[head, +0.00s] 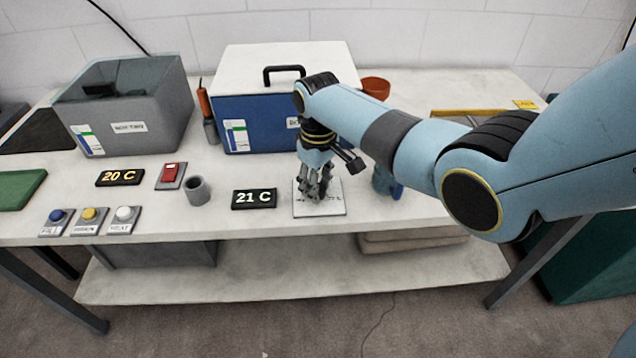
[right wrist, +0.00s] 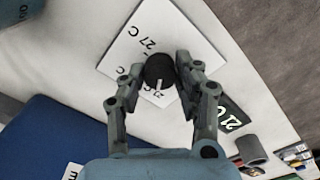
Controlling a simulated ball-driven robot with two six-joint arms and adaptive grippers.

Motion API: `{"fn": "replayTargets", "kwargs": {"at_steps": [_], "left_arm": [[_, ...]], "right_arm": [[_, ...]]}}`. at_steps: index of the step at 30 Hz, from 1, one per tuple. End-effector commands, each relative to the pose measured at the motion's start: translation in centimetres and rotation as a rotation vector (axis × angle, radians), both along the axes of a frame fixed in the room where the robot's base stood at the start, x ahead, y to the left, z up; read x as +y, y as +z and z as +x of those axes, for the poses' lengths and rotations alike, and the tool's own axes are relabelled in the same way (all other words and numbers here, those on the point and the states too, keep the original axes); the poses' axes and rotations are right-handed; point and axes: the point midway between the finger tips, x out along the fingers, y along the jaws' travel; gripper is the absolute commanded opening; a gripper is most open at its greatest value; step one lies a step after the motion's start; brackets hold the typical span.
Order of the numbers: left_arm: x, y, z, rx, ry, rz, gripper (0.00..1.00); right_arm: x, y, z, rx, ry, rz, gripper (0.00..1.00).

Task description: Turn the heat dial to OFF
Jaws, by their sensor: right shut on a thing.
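The heat dial (right wrist: 160,70) is a round black knob with a pale pointer line, seen in the right wrist view. It sits on a white plate (right wrist: 185,38) with printed marks, of which "27 C" is readable. The plate (head: 333,209) also shows in the head view, near the table's front edge, with the knob hidden there by my gripper. My right gripper (head: 316,192) points down over the plate. In the right wrist view its fingers (right wrist: 158,76) are closed on the knob from both sides. My left gripper is in neither view.
A black display (head: 254,198) reading "21 C" stands left of the plate. A grey cup (head: 198,190), a red switch (head: 170,175) and a "20 C" display (head: 120,177) are farther left. A blue box with a white lid (head: 262,58) stands behind.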

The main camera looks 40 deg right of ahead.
Motion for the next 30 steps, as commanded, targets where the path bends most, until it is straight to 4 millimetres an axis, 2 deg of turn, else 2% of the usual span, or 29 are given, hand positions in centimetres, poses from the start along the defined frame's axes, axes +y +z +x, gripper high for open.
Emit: {"fn": "replayTargets", "kwargs": {"at_steps": [5, 15, 30], "left_arm": [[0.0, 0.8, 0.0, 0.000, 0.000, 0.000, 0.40], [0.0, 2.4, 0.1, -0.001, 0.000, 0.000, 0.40], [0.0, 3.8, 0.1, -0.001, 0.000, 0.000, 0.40]], "right_arm": [[0.1, 0.2, 0.0, 0.001, 0.098, 0.002, 0.00], [0.1, 0.2, 0.0, 0.002, 0.403, 0.002, 0.00], [0.1, 0.1, 0.0, 0.001, 0.831, 0.002, 0.00]]}}
